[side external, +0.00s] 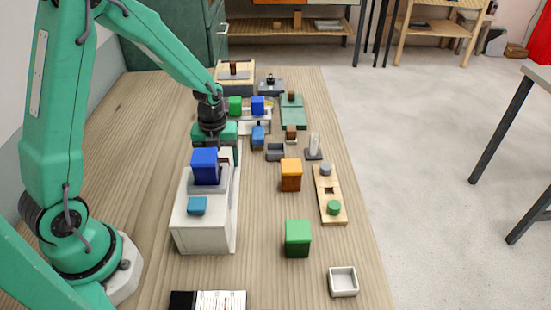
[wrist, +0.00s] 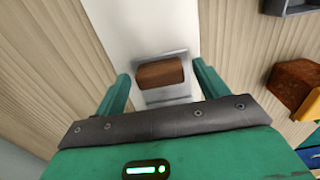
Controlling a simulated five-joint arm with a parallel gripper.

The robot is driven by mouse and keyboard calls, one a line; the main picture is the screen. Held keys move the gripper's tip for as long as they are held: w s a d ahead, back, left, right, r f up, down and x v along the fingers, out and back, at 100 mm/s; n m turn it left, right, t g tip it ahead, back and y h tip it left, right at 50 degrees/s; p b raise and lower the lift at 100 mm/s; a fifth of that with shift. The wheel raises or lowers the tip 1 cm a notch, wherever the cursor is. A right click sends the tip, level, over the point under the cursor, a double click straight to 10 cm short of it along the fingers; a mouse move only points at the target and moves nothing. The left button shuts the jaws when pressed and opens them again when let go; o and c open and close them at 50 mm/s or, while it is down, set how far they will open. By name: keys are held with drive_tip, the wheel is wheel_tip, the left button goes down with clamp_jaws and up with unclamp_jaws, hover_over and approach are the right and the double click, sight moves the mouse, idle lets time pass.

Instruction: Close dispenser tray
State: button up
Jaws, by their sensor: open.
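The dispenser is a white box (side external: 204,228) with a dark blue block (side external: 205,160) on top and a small teal block (side external: 197,206) on its near part. In the wrist view, a brown block (wrist: 160,73) sits on a silvery plate (wrist: 160,95) over a white surface (wrist: 150,25). I cannot tell for sure whether this plate is the tray. My gripper (side external: 222,148) is low behind the dispenser in the side view. In the wrist view my gripper (wrist: 160,68) is open, with one finger on each side of the brown block and visible gaps.
Right of the dispenser stand an orange block (side external: 291,182), a green block (side external: 297,246), a white dish (side external: 343,283) and a wooden board (side external: 322,181) with knobs. A grey open box (side external: 275,153) and a blue block (side external: 258,140) are close to my gripper.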

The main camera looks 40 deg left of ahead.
drive_tip(key=shift+f, duration=0.35)
drive_tip(key=c, duration=1.4)
drive_tip(key=shift+s+d, duration=1.35)
drive_tip(key=shift+d, duration=0.05)
drive_tip(key=o, duration=1.4)
drive_tip(key=shift+r, duration=0.15)
wheel_tip(320, 180, up, 8)
drive_tip(key=shift+f, duration=0.2)
